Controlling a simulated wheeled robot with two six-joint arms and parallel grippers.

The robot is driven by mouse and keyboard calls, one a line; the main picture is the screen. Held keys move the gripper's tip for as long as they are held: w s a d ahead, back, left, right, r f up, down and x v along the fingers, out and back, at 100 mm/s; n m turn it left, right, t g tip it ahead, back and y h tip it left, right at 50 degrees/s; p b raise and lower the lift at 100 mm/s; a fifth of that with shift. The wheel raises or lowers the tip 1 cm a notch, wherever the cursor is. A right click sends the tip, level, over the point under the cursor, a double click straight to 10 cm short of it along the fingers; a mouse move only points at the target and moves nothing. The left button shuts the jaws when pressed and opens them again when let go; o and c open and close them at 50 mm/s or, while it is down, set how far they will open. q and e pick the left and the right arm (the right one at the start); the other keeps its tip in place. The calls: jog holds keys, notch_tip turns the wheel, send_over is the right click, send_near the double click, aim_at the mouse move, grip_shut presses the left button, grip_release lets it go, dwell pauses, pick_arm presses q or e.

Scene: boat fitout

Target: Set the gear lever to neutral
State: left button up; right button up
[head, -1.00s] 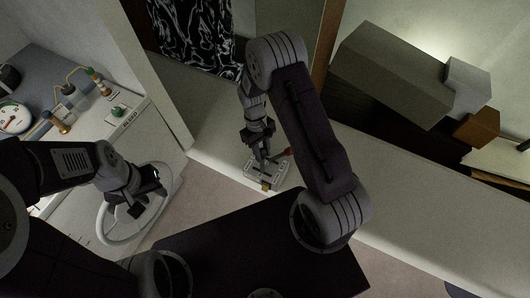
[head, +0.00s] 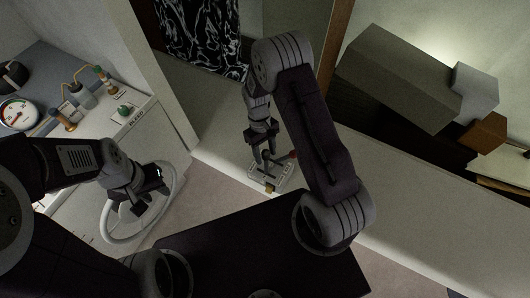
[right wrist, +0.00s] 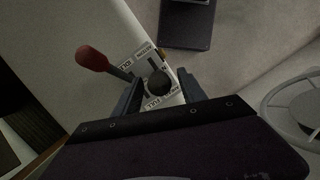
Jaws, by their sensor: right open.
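The lever panel (head: 281,181), a pale plate with printed labels, sits on the white ledge in the head view. It has a red-knobbed lever (right wrist: 92,59) and a black-knobbed lever (right wrist: 159,83) in the right wrist view. The red knob (head: 293,154) also shows in the head view. My right gripper (right wrist: 157,91) is open, with its fingers on either side of the black knob; I cannot tell whether they touch it. The red lever stands outside, left of the fingers.
A white steering wheel (head: 109,228) stands in front of the white cabinet at left. A panel with valves and a gauge (head: 18,113) is at upper left. Grey boxes (head: 398,75) lie on the right. A dark object (right wrist: 187,22) lies on the floor.

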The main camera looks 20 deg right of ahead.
jog(key=b+v, duration=0.2)
jog(key=v, duration=0.7)
jog(key=shift+f, duration=0.1)
